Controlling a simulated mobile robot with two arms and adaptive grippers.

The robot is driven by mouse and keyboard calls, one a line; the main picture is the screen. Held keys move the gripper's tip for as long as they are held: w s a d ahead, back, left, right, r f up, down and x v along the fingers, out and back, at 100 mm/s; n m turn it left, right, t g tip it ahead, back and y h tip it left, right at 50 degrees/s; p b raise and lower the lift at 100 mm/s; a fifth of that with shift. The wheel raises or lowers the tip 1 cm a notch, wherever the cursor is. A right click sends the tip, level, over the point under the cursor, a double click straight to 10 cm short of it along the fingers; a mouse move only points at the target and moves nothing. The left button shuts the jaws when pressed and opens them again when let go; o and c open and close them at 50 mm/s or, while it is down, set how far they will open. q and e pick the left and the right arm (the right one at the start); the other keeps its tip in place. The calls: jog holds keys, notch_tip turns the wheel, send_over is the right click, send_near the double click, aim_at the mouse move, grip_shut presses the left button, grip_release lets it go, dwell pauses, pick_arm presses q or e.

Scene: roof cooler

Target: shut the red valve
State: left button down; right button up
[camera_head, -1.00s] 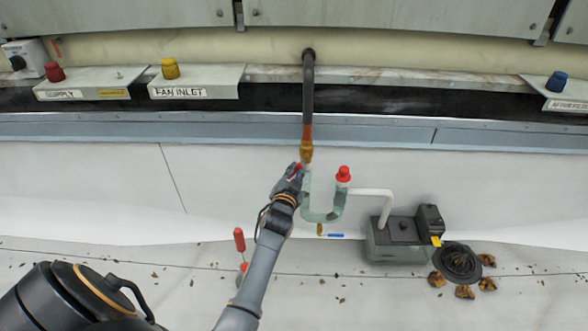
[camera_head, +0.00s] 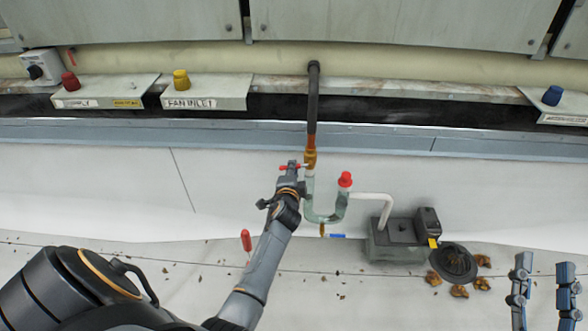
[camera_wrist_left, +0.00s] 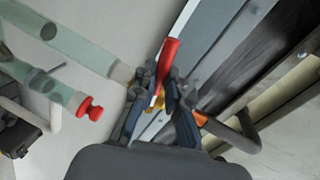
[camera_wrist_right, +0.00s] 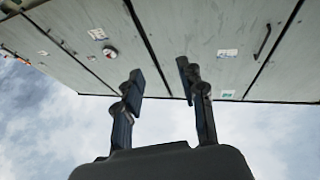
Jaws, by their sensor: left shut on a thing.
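The red valve handle (camera_head: 282,167) sits beside the brass valve body (camera_head: 310,158), below the dark pipe. It lies roughly sideways, across the pipe. My left gripper (camera_head: 291,166) is shut on the handle and partly hides it. In the left wrist view the red handle (camera_wrist_left: 168,58) sticks out between the fingertips of my left gripper (camera_wrist_left: 162,88), with the brass body behind. My right gripper (camera_head: 545,268) is open at the lower right of the head view, away from the valve. The right wrist view shows my right gripper (camera_wrist_right: 158,78) empty against panels and sky.
A clear U-shaped tube (camera_head: 325,215) with a red cap (camera_head: 345,179) hangs right of the valve. A white pipe (camera_head: 375,196) leads to a grey box (camera_head: 397,240). A red-handled tool (camera_head: 246,240) stands near my left forearm. Leaves lie around the round drain (camera_head: 453,263).

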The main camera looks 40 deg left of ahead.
pick_arm(q)
jog(key=shift+r+m+y+p, duration=0.4)
jog(key=shift+r+m, duration=0.25)
jog(key=shift+m, duration=0.35)
pick_arm(e)
jog(key=shift+w+d+f+g+h, duration=0.1)
jog(key=shift+w+f+g+h, duration=0.1)
jog(key=shift+f+g, duration=0.4)
jog(key=shift+w+f+g+h, duration=0.2)
jog(key=shift+f+g, duration=0.15)
jog(key=shift+f, duration=0.5)
jog(key=shift+w+d+f+g+h, duration=0.1)
jog(key=shift+w+f+g+h, duration=0.1)
jog(key=shift+f+g, duration=0.4)
jog(key=shift+f, duration=0.2)
pick_arm(q)
jog(key=c, duration=1.4)
grip_release()
jog(key=shift+o, duration=0.2)
jog(key=v, duration=1.2)
jog(key=shift+r, duration=0.2)
